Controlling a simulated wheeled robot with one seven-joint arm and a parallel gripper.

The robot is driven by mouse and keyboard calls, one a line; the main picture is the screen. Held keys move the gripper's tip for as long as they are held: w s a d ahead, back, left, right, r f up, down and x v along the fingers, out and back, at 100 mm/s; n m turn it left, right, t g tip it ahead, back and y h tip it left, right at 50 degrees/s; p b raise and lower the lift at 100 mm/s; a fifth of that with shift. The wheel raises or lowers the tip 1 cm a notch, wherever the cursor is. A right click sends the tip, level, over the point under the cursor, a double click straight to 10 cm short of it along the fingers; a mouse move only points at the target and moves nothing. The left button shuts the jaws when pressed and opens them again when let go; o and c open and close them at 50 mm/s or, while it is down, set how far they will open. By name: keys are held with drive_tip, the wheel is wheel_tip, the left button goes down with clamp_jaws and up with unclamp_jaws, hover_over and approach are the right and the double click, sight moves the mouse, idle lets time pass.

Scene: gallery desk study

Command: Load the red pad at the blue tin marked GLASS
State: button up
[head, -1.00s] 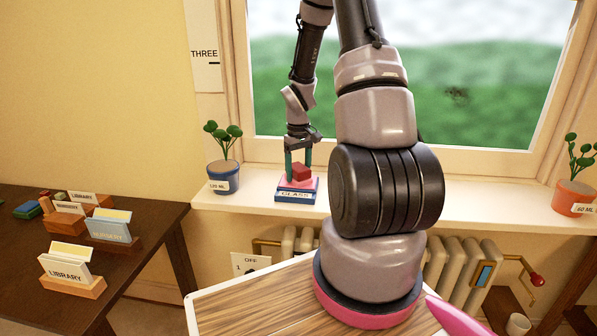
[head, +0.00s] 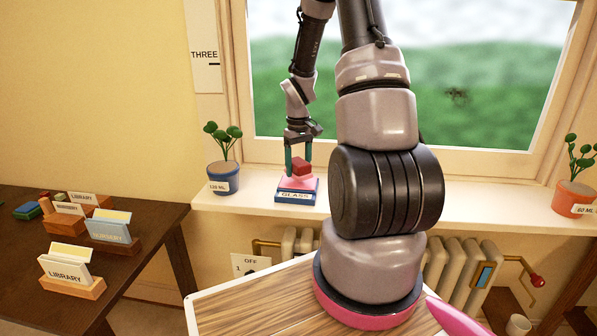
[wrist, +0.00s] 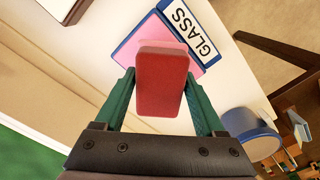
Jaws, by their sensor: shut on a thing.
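The red pad (head: 301,166) is a small red block; in the wrist view it shows as a red slab (wrist: 161,85) between the fingers. My gripper (head: 298,159), also in the wrist view (wrist: 161,100), is shut on it from both sides. The blue tin marked GLASS (head: 296,196) stands on the window sill with its pink top face showing. In the wrist view the tin (wrist: 127,50) lies beyond the pad, which covers part of the pink face. The pad is over the tin, seemingly a little above the pink face; the exact gap is hard to judge.
A blue pot with a plant (head: 223,177) stands left of the tin on the sill (head: 420,217). An orange pot (head: 575,197) is far right. The dark table (head: 140,215) at left holds several card holders. A radiator is below the sill.

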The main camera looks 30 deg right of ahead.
sight(299, 161)
drive_tip(key=shift+r, duration=2.4)
